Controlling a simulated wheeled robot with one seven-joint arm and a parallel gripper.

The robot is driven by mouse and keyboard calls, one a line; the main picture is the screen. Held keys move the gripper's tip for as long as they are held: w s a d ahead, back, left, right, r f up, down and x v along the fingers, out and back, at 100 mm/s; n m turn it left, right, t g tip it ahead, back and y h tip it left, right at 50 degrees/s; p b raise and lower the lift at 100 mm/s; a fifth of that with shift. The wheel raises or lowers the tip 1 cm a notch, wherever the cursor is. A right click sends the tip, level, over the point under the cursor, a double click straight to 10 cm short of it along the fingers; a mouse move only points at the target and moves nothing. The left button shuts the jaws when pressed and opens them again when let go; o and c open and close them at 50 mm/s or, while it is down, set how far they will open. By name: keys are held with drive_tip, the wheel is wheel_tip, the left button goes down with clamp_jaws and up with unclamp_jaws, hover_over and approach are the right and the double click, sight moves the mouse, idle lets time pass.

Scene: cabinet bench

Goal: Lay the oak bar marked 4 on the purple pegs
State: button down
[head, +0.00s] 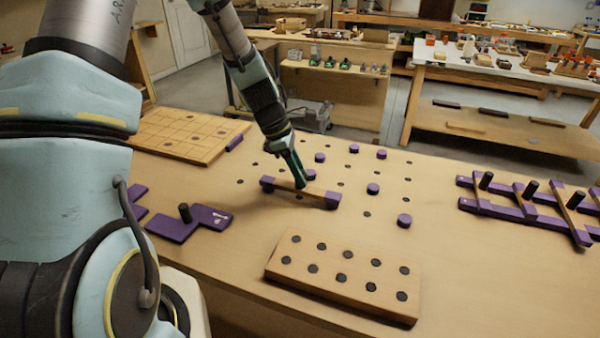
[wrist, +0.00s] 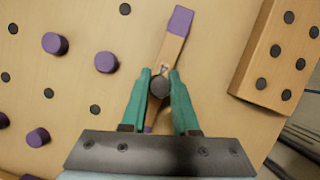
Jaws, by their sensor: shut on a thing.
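An oak bar (head: 293,188) with purple ends spans left to right in the head view, and it also shows in the wrist view (wrist: 171,48). A mark on it, near my fingers, is too small to read surely. My gripper (head: 301,183) is shut on the bar's round black knob (wrist: 159,86). The bar is low over the bench; I cannot tell whether it touches. Its near part is mostly hidden by my fingers in the wrist view. Purple pegs (head: 373,188) stand on the bench behind and right of the bar, also left of it in the wrist view (wrist: 106,62).
A wooden block with black dots (head: 340,275) lies in front. Purple rails with crossing bars and black posts (head: 525,205) are at the right. A purple piece with a black post (head: 188,222) and a gridded board (head: 185,132) are at the left. Black dots mark the bench.

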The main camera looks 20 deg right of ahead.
idle(0.4)
drive_tip(key=shift+c, duration=1)
unclamp_jaws()
drive_tip(key=shift+r+p, duration=3.6)
drive_tip(key=shift+r, duration=0.45)
drive_tip(key=s+a+r+m+t+y, duration=0.1)
drive_tip(key=a+r+m, duration=0.2)
drive_tip(key=a, duration=0.7)
drive_tip(key=s+a+r+m+t+y+b, duration=0.1)
drive_tip(key=a+r+m, duration=0.2)
drive_tip(key=a+m, duration=0.3)
drive_tip(key=s+a+r+m+t+y, duration=0.1)
drive_tip(key=s+a+r+m, duration=0.1)
drive_tip(key=a, duration=1.2)
drive_tip(key=r+m, duration=0.1)
drive_tip(key=m, duration=0.1)
drive_tip(key=shift+a+r+m+t+y+b, duration=0.2)
drive_tip(key=shift+r+m+t+y+b, duration=0.1)
drive_tip(key=shift+t+y, duration=0.1)
